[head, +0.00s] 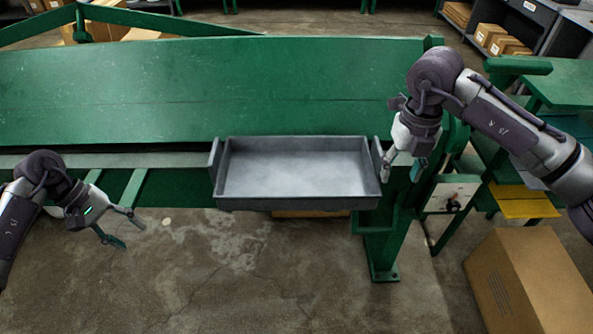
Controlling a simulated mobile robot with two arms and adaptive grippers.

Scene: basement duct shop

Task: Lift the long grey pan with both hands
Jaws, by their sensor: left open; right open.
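The long grey pan (297,203) is a shallow rectangular tray with upright plates at its left and right ends. It sits at the front edge of the green bench, its near side overhanging the floor. My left gripper (131,232) is open and empty, well to the left of the pan and apart from it, over the floor. My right gripper (399,171) is at the pan's right end, its fingers pointing down close beside the right end plate. I cannot tell whether it touches the plate. The pan appears empty.
The green bench (200,90) fills the back, with a wide clear top. A green post with a control box (450,197) stands right of the pan. A cardboard box (530,285) is on the floor at the lower right. Floor in front is clear.

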